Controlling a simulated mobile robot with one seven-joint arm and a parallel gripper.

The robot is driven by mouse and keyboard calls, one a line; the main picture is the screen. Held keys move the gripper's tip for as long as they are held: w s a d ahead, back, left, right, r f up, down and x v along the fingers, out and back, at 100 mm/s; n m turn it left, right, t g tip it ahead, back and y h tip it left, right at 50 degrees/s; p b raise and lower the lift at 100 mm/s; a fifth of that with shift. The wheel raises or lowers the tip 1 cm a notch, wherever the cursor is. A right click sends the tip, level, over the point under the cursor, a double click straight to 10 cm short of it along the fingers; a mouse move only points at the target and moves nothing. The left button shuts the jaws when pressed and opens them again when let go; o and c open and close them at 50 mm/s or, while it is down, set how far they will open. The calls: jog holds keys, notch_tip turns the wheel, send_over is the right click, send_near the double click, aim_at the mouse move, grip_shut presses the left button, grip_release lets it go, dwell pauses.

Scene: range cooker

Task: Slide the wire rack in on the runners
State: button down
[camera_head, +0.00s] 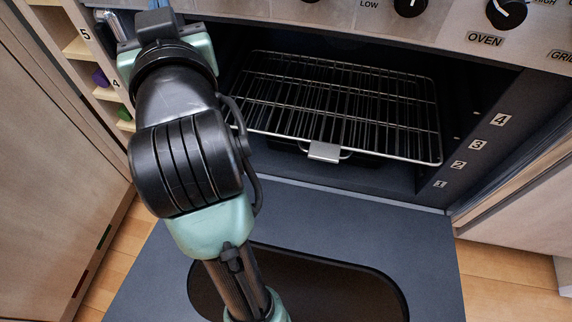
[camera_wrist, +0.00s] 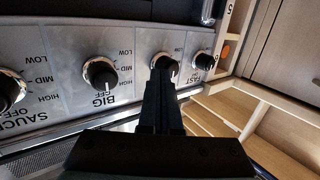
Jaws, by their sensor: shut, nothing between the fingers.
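The wire rack (camera_head: 340,104) lies inside the open oven cavity in the head view, roughly level, with its front bar near the oven mouth. A metal tab (camera_head: 324,151) shows at the middle of its front edge. Part of the rack's left side is hidden behind my arm. I cannot tell which runners bear it. My gripper (camera_wrist: 162,72) is shut and empty in the wrist view, up by the control panel and in front of a knob, apart from the rack. In the head view its fingers are out of sight.
The oven door (camera_head: 400,210) is folded down in front of the cavity. Numbered level marks (camera_head: 479,146) run up the right side. Control knobs (camera_wrist: 100,73) line the panel near my gripper. A wooden shelf unit (camera_head: 78,47) stands close on the left.

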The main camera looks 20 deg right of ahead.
jog(key=s+d+f+n+g+h+p, duration=0.1)
jog(key=d+f+n+g+h, duration=0.3)
jog(key=d+f, duration=0.5)
jog(key=s+d+f+n+g+h+p, duration=0.15)
jog(key=d+f+n+h, duration=0.35)
jog(key=f, duration=0.8)
jog(key=n+t+h+b, duration=0.1)
jog(key=n+t, duration=0.2)
jog(key=n, duration=1.7)
send_near(294, 123)
jog(key=w+b, duration=0.1)
jog(key=b, duration=0.1)
jog(key=w+d+f+b, duration=0.1)
jog(key=b, duration=0.1)
jog(key=shift+d+b, duration=0.1)
jog(key=shift+b, duration=0.25)
jog(key=b+x, duration=0.2)
jog(key=x, duration=0.5)
jog(key=shift+w+d+r, duration=0.1)
jog(key=shift+w+d, duration=0.05)
jog(key=shift+w, duration=0.05)
jog(key=shift+r, duration=0.15)
